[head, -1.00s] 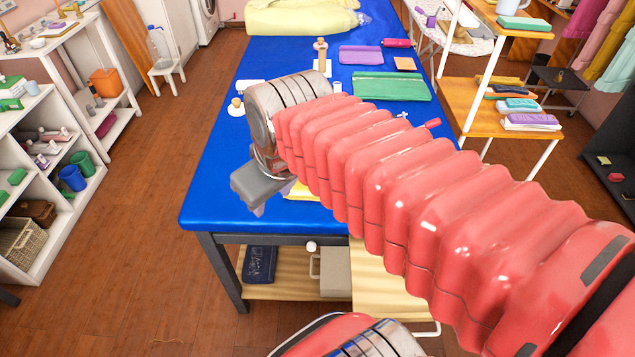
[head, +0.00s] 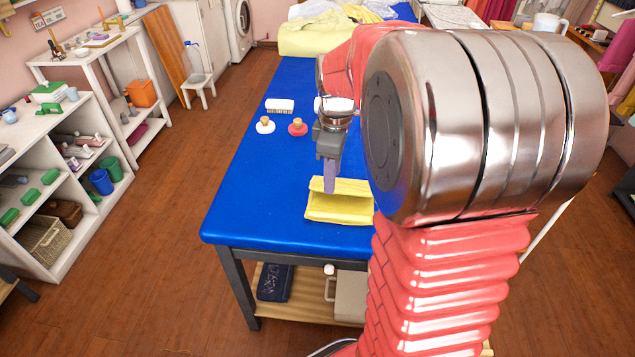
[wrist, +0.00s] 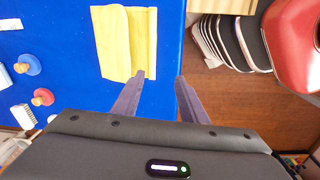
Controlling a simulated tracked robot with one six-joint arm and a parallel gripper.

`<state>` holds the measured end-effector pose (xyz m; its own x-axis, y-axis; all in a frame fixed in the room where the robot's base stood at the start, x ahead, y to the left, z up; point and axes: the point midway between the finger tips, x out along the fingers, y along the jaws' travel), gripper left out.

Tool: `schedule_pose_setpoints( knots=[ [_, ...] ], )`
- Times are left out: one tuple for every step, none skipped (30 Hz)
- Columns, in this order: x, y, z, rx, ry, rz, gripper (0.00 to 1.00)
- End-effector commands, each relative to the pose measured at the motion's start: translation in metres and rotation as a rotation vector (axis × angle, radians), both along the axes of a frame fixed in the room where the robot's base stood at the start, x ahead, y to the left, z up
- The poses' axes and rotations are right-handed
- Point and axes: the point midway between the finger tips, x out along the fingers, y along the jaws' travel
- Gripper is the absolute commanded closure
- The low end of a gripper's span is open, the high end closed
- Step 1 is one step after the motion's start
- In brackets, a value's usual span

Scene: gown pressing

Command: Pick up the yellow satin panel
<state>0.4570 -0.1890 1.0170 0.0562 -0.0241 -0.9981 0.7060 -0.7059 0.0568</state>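The yellow satin panel (head: 338,210) lies folded on the blue table near its front edge. It also shows in the wrist view (wrist: 124,45), at the upper left of my gripper (wrist: 160,77). My gripper is open and empty, pointing down. In the wrist view the left fingertip overlaps the panel's lower right corner, while the right finger shows past the table edge. In the head view my gripper (head: 330,186) is at the panel's back edge; I cannot tell whether it touches. My arm hides the right part of the table.
Pale yellow cloth (head: 310,38) lies at the far end. The table's left front is clear.

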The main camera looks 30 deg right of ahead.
Motion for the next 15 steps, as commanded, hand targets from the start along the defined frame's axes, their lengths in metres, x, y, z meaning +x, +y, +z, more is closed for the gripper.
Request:
schedule_pose_setpoints(
  knots=[
    [0.004, -0.011, -0.009, 0.005, 0.018, 0.022, 0.61],
    [0.005, -0.016, -0.012, 0.008, 0.025, 0.038, 0.61],
    [0.007, -0.021, -0.017, 0.011, 0.034, 0.058, 0.61],
    [0.008, -0.025, -0.02, 0.013, 0.04, 0.07, 0.61],
    [0.01, -0.029, -0.022, 0.015, 0.045, 0.08, 0.61],
    [0.011, -0.032, -0.025, 0.017, 0.05, 0.094, 0.61],
    [0.011, -0.034, -0.027, 0.019, 0.054, 0.1, 0.61],
    [0.011, -0.035, -0.028, 0.019, 0.056, 0.106, 0.61],
    [0.012, -0.037, -0.029, 0.021, 0.058, 0.112, 0.61],
    [0.012, -0.037, -0.029, 0.021, 0.059, 0.114, 0.61],
    [0.012, -0.038, -0.029, 0.021, 0.059, 0.115, 0.61],
    [0.012, -0.038, -0.029, 0.021, 0.059, 0.116, 0.61],
    [0.012, -0.038, -0.029, 0.021, 0.059, 0.116, 0.61],
    [0.012, -0.038, -0.029, 0.021, 0.059, 0.115, 0.61],
    [0.012, -0.038, -0.029, 0.021, 0.059, 0.115, 0.61]
  ],
)
